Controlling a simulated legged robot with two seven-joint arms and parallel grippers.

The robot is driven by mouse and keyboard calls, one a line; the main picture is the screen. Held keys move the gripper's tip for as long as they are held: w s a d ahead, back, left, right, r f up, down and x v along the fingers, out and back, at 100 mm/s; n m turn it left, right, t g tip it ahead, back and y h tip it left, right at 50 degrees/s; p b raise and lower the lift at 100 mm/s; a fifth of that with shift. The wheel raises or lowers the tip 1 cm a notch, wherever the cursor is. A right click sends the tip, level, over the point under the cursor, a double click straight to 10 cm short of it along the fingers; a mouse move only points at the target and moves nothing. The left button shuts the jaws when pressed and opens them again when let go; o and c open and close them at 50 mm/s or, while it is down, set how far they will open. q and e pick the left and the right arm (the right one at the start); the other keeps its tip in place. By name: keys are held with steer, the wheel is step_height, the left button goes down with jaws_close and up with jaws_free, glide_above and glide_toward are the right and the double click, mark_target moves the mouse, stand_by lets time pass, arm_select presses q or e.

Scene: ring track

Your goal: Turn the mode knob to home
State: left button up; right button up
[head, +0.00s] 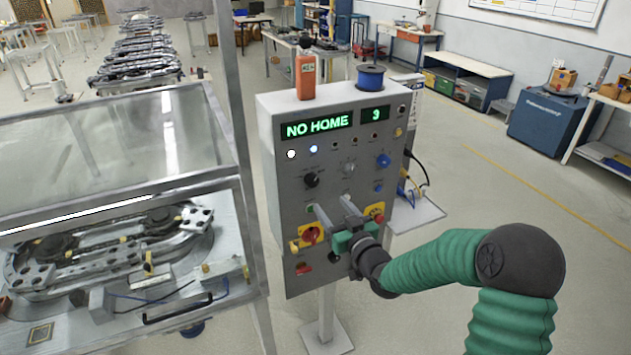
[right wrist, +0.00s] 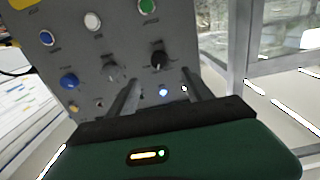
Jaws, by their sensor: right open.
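A grey control box (head: 290,240) on a post has a green display (head: 317,125) reading NO HOME. A black knob (head: 311,180) sits on its left side, and a grey knob (head: 349,168) to the right of it. In the right wrist view the black knob (right wrist: 160,58) and the grey knob (right wrist: 113,70) both show near my fingers. The small labels are too blurred to read. My right gripper (head: 333,207) is open, its two fingers apart and empty, below the knobs in the head view. It also shows in the right wrist view (right wrist: 160,82). My left gripper is not in view.
Blue knobs, buttons and a red-on-yellow switch (head: 310,233) surround the gripper on the panel. An orange device (head: 305,76) and a blue spool (head: 370,77) stand on top. A glass-covered ring track (head: 130,240) stands close at left.

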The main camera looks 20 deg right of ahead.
mark_target(314, 183)
steer(key=w, duration=0.4)
steer(key=w+p, duration=0.1)
steer(key=w, duration=0.2)
steer(key=w+p, duration=0.1)
steer(key=w, duration=0.3)
steer(key=shift+w+d+f, duration=0.1)
steer(key=shift+w+d, duration=0.15)
steer(key=shift+w, duration=0.1)
steer(key=shift+a, duration=0.1)
steer(key=shift+a, duration=0.1)
steer(key=shift+c, duration=0.3)
steer(key=shift+c, duration=1.1)
jaws_close()
